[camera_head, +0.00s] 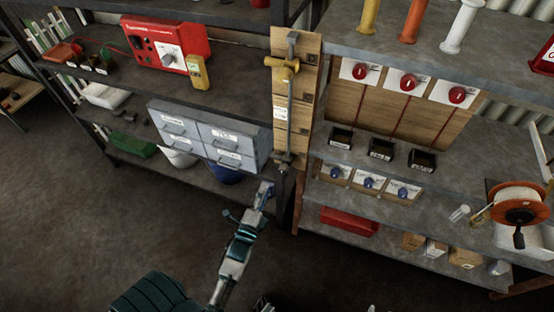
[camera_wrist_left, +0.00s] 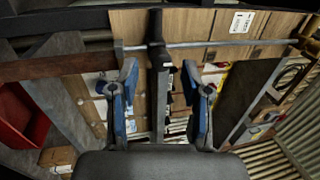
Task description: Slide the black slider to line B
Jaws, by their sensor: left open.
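A wooden board (camera_head: 296,120) stands upright on the post between the shelves, with a vertical metal rod (camera_head: 290,118) along it. The black slider (camera_head: 284,158) is low on the rod. In the left wrist view the slider's dark bar (camera_wrist_left: 157,85) crosses the rod (camera_wrist_left: 225,44) and extends toward the palm. My left gripper (camera_head: 275,180) is at the board's lower end. Its blue-padded fingers (camera_wrist_left: 160,100) are open, one on each side of the bar, with gaps visible. The line letters are too small to read. My right gripper is not in view.
A grey drawer cabinet (camera_head: 210,138) is left of the board, with a blue bucket (camera_head: 225,174) below. Right shelves hold black bins (camera_head: 381,150), red knobs (camera_head: 407,82) and an orange reel (camera_head: 520,210). A red machine (camera_head: 165,42) stands upper left. The floor is clear.

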